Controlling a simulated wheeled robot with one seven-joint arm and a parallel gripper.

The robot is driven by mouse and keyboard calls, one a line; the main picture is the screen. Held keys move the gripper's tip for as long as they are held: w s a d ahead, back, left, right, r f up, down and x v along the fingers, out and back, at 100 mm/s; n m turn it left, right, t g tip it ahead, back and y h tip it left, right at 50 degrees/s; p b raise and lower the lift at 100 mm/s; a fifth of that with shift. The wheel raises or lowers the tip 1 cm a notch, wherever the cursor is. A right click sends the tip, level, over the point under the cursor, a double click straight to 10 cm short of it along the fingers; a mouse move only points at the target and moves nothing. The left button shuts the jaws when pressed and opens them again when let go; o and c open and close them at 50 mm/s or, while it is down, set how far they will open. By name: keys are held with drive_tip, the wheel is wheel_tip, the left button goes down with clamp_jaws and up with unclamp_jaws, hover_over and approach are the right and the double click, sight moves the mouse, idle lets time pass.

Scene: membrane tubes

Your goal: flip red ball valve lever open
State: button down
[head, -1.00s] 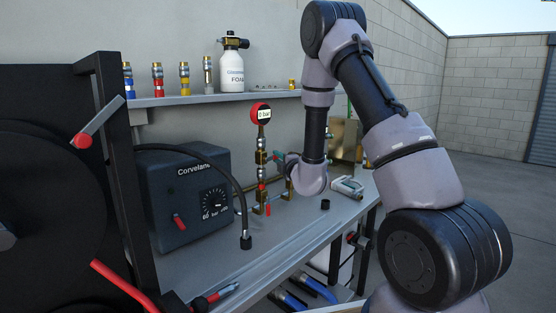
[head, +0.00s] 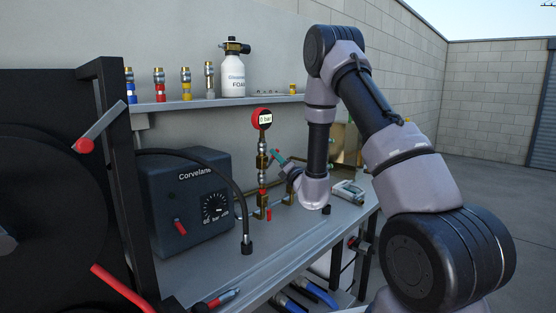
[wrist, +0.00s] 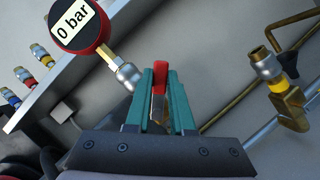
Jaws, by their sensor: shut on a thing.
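The red lever (wrist: 159,80) stands between the teal fingers of my gripper (wrist: 160,72) in the wrist view, and the gripper is shut on it. In the head view my gripper (head: 275,154) reaches from the right to the brass fitting column (head: 262,162) below the red gauge (head: 262,119). The lever cannot be made out in the head view. The gauge (wrist: 75,30) also shows in the wrist view, upper left of the fingers, and reads 0 bar. The valve body is mostly hidden behind my gripper.
A dark Corvelane box (head: 187,200) with a dial stands left of the pipework, and a black hose (head: 244,210) hangs beside it. A shelf (head: 185,104) above holds coloured couplings and a foam bottle (head: 234,75). A grey device (head: 347,192) lies on the bench to the right.

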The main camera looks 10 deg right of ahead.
drive_tip(key=shift+s+r+n+y, duration=0.15)
drive_tip(key=shift+n+y, duration=0.25)
drive_tip(key=shift+n, duration=0.5)
drive_tip(key=shift+a, duration=0.1)
drive_tip(key=c, duration=0.8)
unclamp_jaws()
drive_tip(key=shift+o, duration=0.2)
